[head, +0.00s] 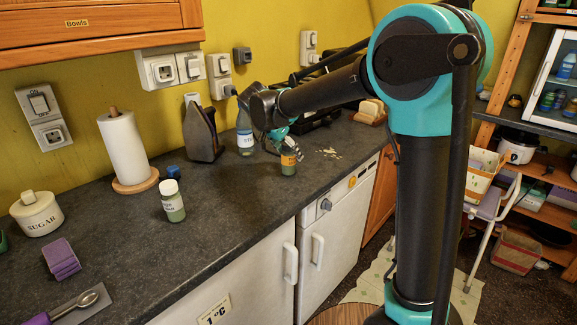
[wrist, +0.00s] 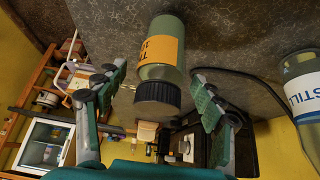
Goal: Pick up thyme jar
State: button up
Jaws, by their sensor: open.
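A small jar with an orange label, greenish contents and a dark lid (head: 288,162) stands on the dark counter near its front edge. In the wrist view this orange-label jar (wrist: 164,52) shows between the two spread fingers, with clear gaps on both sides. Its label is only partly readable, so I cannot confirm it is thyme. My gripper (head: 286,146) is open and empty at the jar's upper part; its fingers also show in the wrist view (wrist: 160,80). A second jar with a white lid and green contents (head: 173,203) stands farther left; its label is too small to read.
A clear bottle with a white label (head: 244,138) stands close left of my gripper and fills the right of the wrist view (wrist: 304,95). An iron (head: 203,135), paper towel roll (head: 126,150) and sugar pot (head: 37,214) stand farther left. Crumbs (head: 330,153) lie right of the jar.

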jog(key=shift+f, duration=0.1)
grip_shut()
dwell(0.5)
